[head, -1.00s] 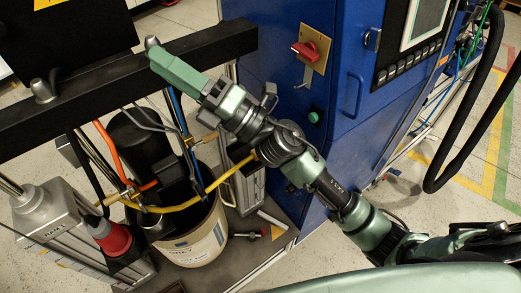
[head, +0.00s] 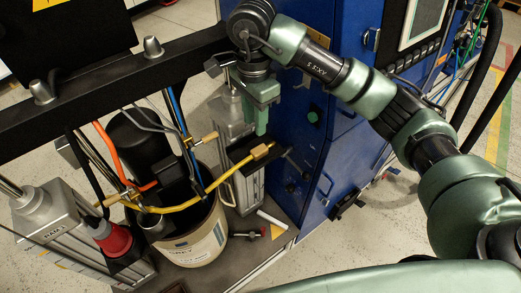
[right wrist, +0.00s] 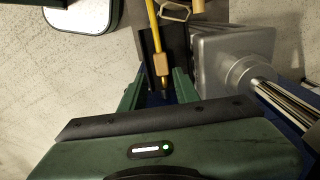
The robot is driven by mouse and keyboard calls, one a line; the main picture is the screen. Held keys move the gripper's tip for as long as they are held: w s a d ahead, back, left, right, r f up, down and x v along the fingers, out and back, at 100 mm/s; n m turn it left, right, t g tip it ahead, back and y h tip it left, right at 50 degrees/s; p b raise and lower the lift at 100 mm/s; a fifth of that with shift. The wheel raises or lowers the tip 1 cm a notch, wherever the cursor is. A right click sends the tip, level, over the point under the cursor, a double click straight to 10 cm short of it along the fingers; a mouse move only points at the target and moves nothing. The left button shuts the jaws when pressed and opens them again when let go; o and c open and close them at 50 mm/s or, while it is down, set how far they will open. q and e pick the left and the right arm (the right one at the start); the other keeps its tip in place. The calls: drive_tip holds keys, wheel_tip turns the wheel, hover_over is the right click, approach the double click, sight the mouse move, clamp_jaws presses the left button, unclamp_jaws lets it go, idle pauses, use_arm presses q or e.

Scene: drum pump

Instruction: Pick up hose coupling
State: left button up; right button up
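The hose coupling (head: 261,151) is a brass fitting at the end of a yellow hose. It lies on a dark bracket (head: 240,151) beside the blue cabinet. My right gripper (head: 261,131) points down just above the coupling in the head view. In the right wrist view, its two green fingers stand apart, with the dark tip of the coupling (right wrist: 161,65) showing in the gap between them. The gripper (right wrist: 157,88) is open and nothing is clamped. Whether a finger touches the coupling, I cannot tell. My left gripper is not in view.
A black beam (head: 110,88) runs across the upper left, close to my right wrist. A white drum (head: 195,240) with hoses and rods stands left of the coupling. The blue cabinet (head: 310,150) stands close on the right. A grey cylinder block (right wrist: 225,60) is beside the fingers.

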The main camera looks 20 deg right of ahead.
drive_tip(key=p, duration=0.2)
hover_over(256, 151)
wheel_tip(256, 151, down, 7)
drive_tip(key=shift+s+r, duration=0.15)
drive_tip(key=shift+r, duration=0.05)
drive_tip(key=shift+f, duration=0.3)
wheel_tip(256, 151, down, 4)
drive_tip(key=shift+r+p, duration=0.2)
drive_tip(key=shift+p, duration=0.6)
drive_tip(key=shift+f, duration=0.45)
drive_tip(key=shift+w, duration=0.2)
clamp_jaws()
